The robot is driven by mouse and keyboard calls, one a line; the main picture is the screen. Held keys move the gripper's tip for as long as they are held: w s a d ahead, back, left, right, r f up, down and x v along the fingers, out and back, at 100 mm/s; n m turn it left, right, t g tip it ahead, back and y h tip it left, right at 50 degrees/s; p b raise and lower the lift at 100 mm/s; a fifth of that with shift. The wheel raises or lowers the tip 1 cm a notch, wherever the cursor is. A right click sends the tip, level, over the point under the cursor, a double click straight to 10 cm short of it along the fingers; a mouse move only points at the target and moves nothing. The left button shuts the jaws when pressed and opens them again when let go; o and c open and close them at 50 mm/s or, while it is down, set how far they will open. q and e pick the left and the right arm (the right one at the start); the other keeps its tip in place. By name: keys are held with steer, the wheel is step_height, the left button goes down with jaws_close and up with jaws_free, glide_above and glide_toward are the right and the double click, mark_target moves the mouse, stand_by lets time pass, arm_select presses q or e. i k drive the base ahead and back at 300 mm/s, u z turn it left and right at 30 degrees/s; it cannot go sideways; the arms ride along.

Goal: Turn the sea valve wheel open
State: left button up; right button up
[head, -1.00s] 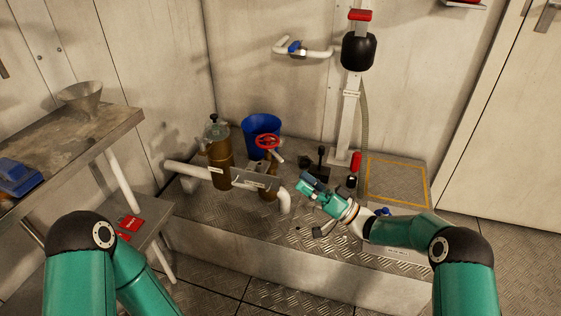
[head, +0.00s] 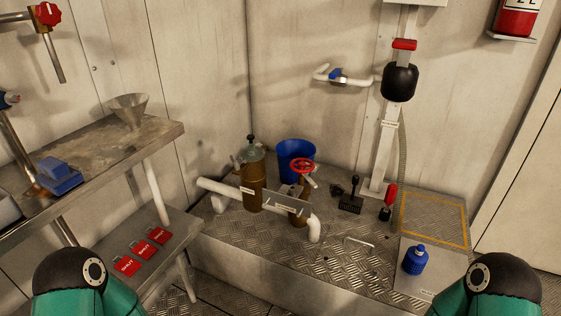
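The sea valve wheel is most likely the red handwheel (head: 302,166) on top of a brown valve body (head: 299,205) in the white pipe line on the raised metal platform. A grey plate (head: 287,204) is fixed in front of the valve. A brown strainer canister (head: 252,185) stands left of it on the same pipe (head: 226,190). Nothing touches the wheel. Only the upper parts of my two arms show at the bottom corners. Neither of my grippers is in view.
A blue bucket (head: 296,150) stands behind the wheel. A black foot lever (head: 351,199) and a blue bottle (head: 414,260) are to the right on the platform (head: 352,265). A steel bench (head: 95,165) with a funnel (head: 129,108) is at left. Red tags (head: 142,249) lie on the lower shelf.

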mark_target(302, 165)
steer(key=z, duration=0.25)
steer(key=i, duration=0.2)
steer(key=u, duration=2.9)
steer(key=k, duration=0.15)
steer(key=z, duration=0.55)
steer(key=k, duration=1.1)
steer(key=z, duration=0.85)
steer(key=i, duration=1.2)
steer(key=u, duration=0.05)
